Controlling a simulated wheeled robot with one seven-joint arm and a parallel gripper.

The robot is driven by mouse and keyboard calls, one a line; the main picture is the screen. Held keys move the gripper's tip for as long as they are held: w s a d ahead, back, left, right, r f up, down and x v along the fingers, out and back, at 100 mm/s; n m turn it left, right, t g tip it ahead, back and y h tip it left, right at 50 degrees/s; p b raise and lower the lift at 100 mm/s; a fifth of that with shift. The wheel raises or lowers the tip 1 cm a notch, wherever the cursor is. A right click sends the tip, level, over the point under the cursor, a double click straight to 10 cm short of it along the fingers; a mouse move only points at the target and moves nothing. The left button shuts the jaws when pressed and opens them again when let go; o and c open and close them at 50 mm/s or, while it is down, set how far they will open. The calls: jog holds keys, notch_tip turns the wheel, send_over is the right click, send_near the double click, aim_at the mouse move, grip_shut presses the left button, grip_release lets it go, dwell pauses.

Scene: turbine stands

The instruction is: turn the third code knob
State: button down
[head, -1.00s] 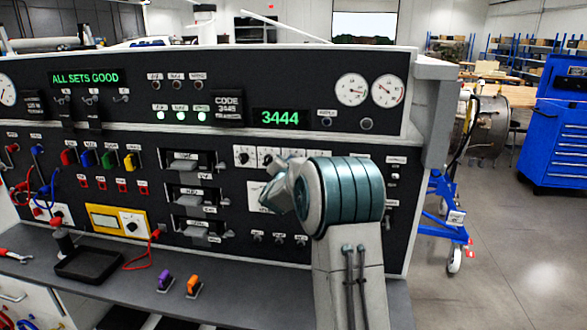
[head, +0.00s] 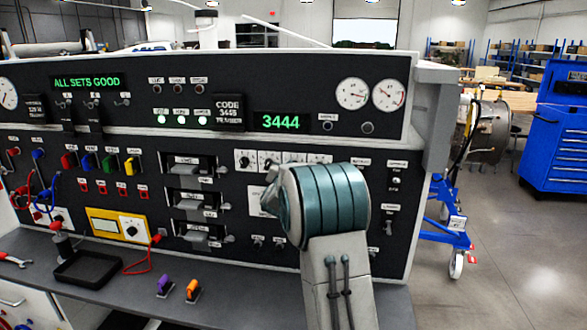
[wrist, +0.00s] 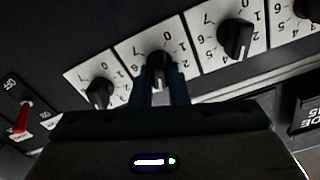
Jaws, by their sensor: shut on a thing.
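The code knobs are a row of black knobs on white numbered plates; the row's top edge (head: 292,156) shows above my arm in the head view. In the wrist view, where the row looks turned about, my gripper (wrist: 161,88) has its two dark fingers on either side of the second knob from the left (wrist: 159,66), shut on it. That seems to be the third knob as the head view orders them. The green display (head: 281,122) reads 3444. The code plate (head: 229,109) above has small print, its last digit unclear. My gripper's fingers are hidden behind my arm in the head view.
Neighbouring knobs (wrist: 100,93) and (wrist: 237,38) stand close on both sides of my fingers. A red-tipped switch (wrist: 21,118) is at the wrist view's left. Drawer-like handles (head: 190,200) sit left of the knobs.

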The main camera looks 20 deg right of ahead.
jog(key=c, duration=1.4)
grip_release()
jog(key=shift+f, duration=0.1)
jog(key=shift+s, duration=0.1)
jog(key=b+v, duration=0.4)
jog(key=v, duration=0.9)
jog(key=shift+s+a, duration=0.25)
